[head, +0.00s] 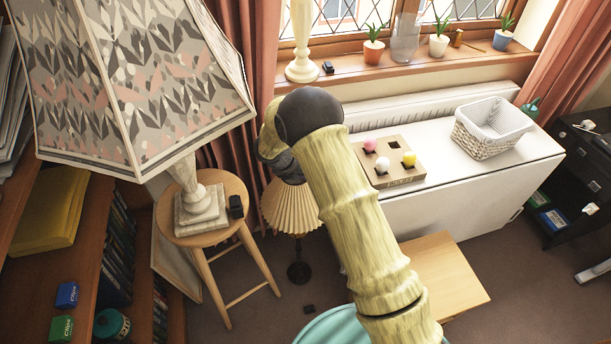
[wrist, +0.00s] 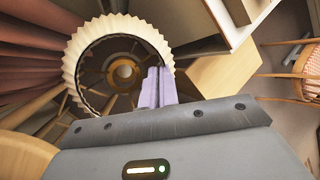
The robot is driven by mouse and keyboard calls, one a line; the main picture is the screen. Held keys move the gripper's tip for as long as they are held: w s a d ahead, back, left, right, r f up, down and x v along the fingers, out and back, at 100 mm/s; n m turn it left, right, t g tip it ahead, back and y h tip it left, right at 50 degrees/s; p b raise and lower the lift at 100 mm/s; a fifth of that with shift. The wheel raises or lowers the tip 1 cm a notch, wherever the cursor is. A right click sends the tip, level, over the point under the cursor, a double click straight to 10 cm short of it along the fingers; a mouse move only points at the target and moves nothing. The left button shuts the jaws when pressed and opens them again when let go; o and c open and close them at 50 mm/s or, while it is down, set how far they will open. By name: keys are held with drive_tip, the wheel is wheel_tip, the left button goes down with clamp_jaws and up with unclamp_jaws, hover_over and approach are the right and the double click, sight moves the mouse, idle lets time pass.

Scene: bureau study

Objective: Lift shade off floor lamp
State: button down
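The floor lamp's pleated cream shade (head: 291,206) sits over its dark stand and base (head: 299,272), between the wooden stool and the white cabinet in the head view. In the wrist view I look down into the round, open top of the shade (wrist: 80,72), with the lamp's fittings (wrist: 124,72) at its centre. My gripper (wrist: 158,80) shows two pale lilac fingers close together at the right side of the shade's rim, with the rim running in between them. They look shut on it. In the head view my arm hides the gripper and part of the shade.
A wooden stool (head: 218,205) bears a large patterned lamp (head: 140,75) left of the floor lamp. A white cabinet (head: 460,180) with a basket (head: 490,128) stands right, a low wooden table (head: 440,275) in front of it. Dark carpet surrounds the lamp base.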

wheel_tip(320, 180, up, 8)
drive_tip(key=p, duration=0.7)
drive_tip(key=shift+f, duration=0.15)
idle(2.3)
wheel_tip(320, 180, up, 3)
drive_tip(key=p, duration=0.3)
drive_tip(key=shift+r+p, duration=0.2)
drive_tip(key=shift+p, duration=0.2)
drive_tip(key=shift+w, duration=0.15)
